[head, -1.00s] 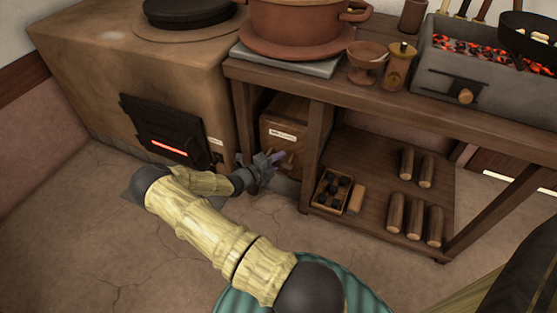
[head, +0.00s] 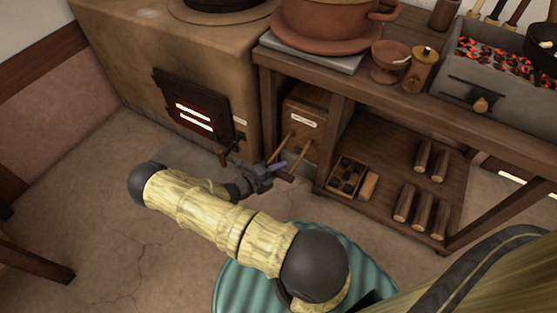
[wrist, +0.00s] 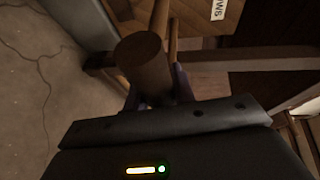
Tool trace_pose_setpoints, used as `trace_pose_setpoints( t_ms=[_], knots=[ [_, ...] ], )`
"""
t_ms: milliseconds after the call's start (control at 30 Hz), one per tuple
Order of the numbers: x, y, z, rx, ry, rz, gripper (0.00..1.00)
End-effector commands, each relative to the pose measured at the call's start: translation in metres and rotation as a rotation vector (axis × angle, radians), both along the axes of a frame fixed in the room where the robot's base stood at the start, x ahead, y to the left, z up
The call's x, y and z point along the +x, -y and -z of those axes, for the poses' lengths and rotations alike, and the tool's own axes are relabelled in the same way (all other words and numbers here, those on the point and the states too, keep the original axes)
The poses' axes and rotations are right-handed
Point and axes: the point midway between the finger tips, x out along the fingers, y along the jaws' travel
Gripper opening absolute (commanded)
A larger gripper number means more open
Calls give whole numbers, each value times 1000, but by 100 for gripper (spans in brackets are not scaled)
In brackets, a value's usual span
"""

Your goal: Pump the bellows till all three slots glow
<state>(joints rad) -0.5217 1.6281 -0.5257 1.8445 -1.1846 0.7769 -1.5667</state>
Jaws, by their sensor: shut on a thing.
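The bellows (head: 304,119) is a wooden box with a pale label under the table. Two rods run out of its front to a wooden handle bar (head: 288,178), which stands well out from the box. My gripper (head: 273,170) is shut on this bar. In the wrist view the round brown end of the handle (wrist: 143,58) shows at the fingers, which are partly hidden. The dark stove door (head: 193,110) at the left has two slots (head: 194,117) glowing orange-white, one above the other. I cannot make out a third lit slot.
A clay stove (head: 120,60) stands left of the table (head: 400,100). A small peg (head: 228,156) juts by the stove's lower corner. The lower shelf (head: 390,165) bears logs (head: 405,201) and a box of dark lumps (head: 347,177). The floor in front of the stove is clear.

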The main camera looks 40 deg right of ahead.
Motion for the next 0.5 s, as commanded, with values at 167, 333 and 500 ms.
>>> trace_pose_setpoints(
  t_ms=[167,333,500],
  knots=[
    [-6,-3,1,5,0,12,0],
    [-6,-3,2,5,0,12,0],
    [-6,-2,2,4,0,13,34]
  ],
)
